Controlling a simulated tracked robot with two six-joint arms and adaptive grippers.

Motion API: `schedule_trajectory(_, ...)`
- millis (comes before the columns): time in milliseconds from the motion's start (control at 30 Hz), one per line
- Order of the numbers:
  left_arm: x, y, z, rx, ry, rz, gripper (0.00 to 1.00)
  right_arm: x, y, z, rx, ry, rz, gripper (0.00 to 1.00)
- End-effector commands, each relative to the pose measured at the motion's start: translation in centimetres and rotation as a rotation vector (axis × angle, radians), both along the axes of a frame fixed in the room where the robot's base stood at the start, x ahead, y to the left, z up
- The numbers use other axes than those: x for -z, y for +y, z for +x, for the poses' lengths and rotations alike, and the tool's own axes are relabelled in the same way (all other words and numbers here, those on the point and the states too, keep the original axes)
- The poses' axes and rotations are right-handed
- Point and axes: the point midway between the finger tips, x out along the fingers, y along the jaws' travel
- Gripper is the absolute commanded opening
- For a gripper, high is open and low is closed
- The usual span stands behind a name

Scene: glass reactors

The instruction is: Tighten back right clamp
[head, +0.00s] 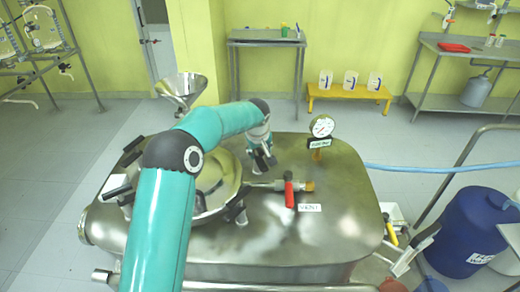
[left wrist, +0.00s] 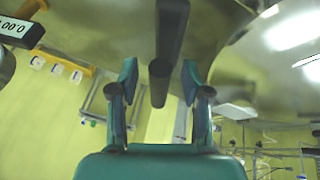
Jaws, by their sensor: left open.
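My left gripper (head: 262,160) is over the steel vessel lid, at the back right of the round hatch (head: 215,185). In the left wrist view its two teal fingers (left wrist: 159,78) are open. A dark clamp handle (left wrist: 171,28) lies in line with the gap between them, and its rounded end shows between the fingertips. I cannot tell whether a finger touches it. In the head view the gripper and arm largely hide the back right clamp. Other clamps with dark handles show at the hatch's left (head: 117,186) and front right (head: 236,209). My right gripper is not in view.
A red-handled valve (head: 289,192) and a pressure gauge (head: 321,127) stand on the vessel (head: 330,225) right of the gripper. A glass or steel funnel (head: 182,86) rises behind the hatch. A blue drum (head: 475,230) stands at the right.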

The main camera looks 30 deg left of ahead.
Motion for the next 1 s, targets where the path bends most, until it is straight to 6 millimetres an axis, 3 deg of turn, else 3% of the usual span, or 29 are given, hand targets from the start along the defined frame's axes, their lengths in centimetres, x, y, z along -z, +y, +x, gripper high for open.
schedule_trajectory(367,0.75,0.18,0.28,0.000,0.000,0.000,0.48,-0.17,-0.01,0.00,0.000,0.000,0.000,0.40)
schedule_trajectory(400,0.74,0.18,0.27,0.000,0.000,0.000,0.46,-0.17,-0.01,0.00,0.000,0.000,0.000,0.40)
schedule_trajectory(700,0.71,0.18,0.27,0.000,0.000,0.000,0.00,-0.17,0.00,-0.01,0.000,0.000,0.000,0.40)
schedule_trajectory(1000,0.68,0.19,0.27,0.000,-0.002,-0.001,0.00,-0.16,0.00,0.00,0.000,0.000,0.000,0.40)
